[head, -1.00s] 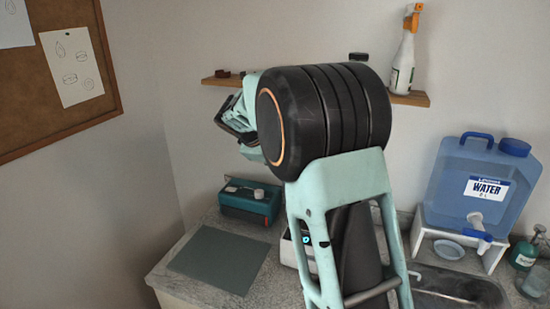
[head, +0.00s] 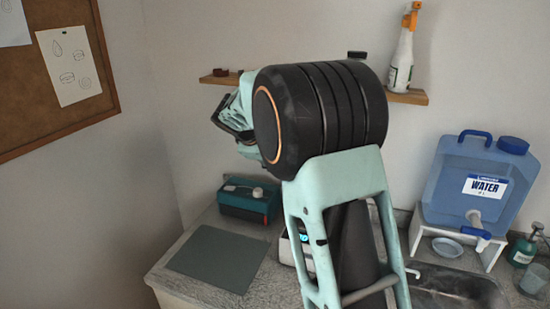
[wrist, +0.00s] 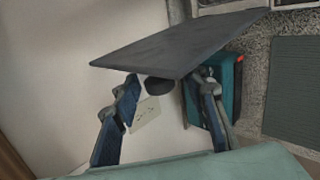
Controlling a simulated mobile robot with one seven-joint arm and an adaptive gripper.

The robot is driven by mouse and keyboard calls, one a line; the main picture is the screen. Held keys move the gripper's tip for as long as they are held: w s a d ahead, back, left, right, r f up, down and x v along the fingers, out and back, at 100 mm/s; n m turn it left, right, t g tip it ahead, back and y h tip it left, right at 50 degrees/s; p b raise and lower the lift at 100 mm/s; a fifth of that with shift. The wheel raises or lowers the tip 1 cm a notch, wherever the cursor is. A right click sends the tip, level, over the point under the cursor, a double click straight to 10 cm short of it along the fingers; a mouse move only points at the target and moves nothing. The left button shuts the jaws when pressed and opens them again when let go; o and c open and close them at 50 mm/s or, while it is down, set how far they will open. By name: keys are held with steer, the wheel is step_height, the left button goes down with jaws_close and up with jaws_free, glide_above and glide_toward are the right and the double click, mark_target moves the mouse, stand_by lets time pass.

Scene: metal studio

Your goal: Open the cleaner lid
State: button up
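The cleaner (head: 286,250), a pale device with a blue-lit display, stands on the counter, mostly hidden behind my arm. In the wrist view, a dark flat plate with a dark knob, which looks like the cleaner lid (wrist: 175,45), is tilted close in front of my gripper (wrist: 168,82). The fingers lean in on both sides of the knob. The lid appears held up in the air by its knob, though the contact is partly hidden. In the head view, my gripper (head: 233,122) is high near the wall shelf, largely behind my wrist; the lid cannot be made out there.
A teal box (head: 249,204) stands at the back left of the counter, with a bare grey mat (head: 218,258) in front. A wall shelf (head: 408,97) carries a spray bottle (head: 402,60). A blue water jug (head: 470,180) stands on a white stand by the sink (head: 455,292).

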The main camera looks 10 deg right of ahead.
steer(key=v, duration=1.2)
